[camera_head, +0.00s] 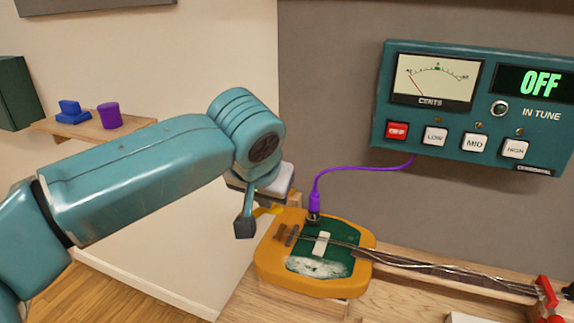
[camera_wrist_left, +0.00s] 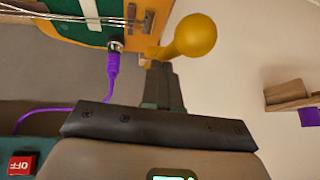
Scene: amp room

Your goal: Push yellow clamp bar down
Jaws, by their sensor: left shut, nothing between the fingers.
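The yellow clamp bar shows as a small yellow piece (camera_head: 266,211) at the left edge of the orange instrument body, partly hidden by my left gripper (camera_head: 245,228). In the left wrist view, the yellow clamp bar (camera_wrist_left: 192,37) ends in a round knob and reaches in beside the orange body. My left gripper (camera_wrist_left: 161,70) is shut and empty, with its fingertips just beside the bar near the knob. I cannot tell whether they touch it. My right gripper is not in view.
The orange instrument (camera_head: 300,284) with a green plate and strings lies on a wooden bench (camera_head: 395,305). A purple cable (camera_head: 345,169) runs from it to the teal tuner box (camera_head: 385,125), which reads OFF. A shelf (camera_head: 75,130) holds blue and purple objects at left.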

